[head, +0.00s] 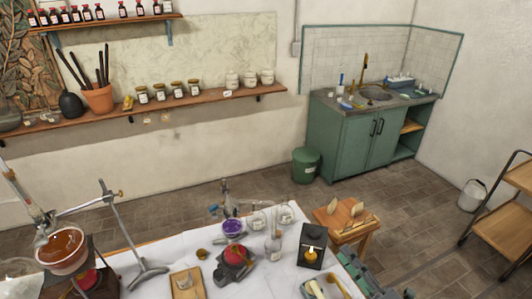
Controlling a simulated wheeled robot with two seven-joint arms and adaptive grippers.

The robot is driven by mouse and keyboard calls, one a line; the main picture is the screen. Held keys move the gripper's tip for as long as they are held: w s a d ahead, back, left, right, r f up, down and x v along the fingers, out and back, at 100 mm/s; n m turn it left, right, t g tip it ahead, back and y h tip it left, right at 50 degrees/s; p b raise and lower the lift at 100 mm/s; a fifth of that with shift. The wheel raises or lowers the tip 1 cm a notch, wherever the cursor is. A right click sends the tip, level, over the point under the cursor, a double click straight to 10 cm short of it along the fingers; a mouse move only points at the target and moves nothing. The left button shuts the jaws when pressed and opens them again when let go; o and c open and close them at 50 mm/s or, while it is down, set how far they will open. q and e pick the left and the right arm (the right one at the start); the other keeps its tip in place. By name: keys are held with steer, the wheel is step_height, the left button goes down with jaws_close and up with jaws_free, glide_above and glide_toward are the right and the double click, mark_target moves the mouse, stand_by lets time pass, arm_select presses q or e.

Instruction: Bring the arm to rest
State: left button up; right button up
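My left gripper is not in view.
A wooden stool (345,215) stands close behind. Open floor (425,225) lies right.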

steer(key=d+f+m+t+h, duration=0.1)
steer(key=d+f+m+h, duration=0.2)
steer(key=d+m+h, duration=0.45)
steer(key=d+f+m+h, duration=0.4)
steer(key=d+m+h, duration=0.2)
steer(key=d+m, duration=0.3)
steer(key=s+d+f+m+g+h, duration=0.1)
steer(key=s+d+f+m+g, duration=0.25)
steer(key=f, duration=0.45)
steer(key=s+d+f+m+g+h, duration=0.1)
steer(key=s+d+f+m+g, duration=0.2)
steer(key=f, duration=0.4)
steer(key=s+a+f+m+g+y, duration=0.2)
steer(key=s+a+f+g, duration=0.25)
steer(key=s+f, duration=0.45)
steer(key=s+a+f+m+g+y, duration=0.2)
steer(key=s+a+f+g, duration=0.3)
steer(key=s+f, duration=0.45)
step_height(320, 180, down, 26)
steer(key=s+a+n, duration=0.1)
steer(key=s+a, duration=0.1)
steer(key=s+f+g, duration=0.1)
steer(key=s+f, duration=1.7)
steer(key=s, duration=0.2)
steer(key=shift+s+d+f+n+g+y, duration=0.15)
steer(key=shift+s+f+n+g+y, duration=0.05)
steer(key=shift+f+n+g+y, duration=0.15)
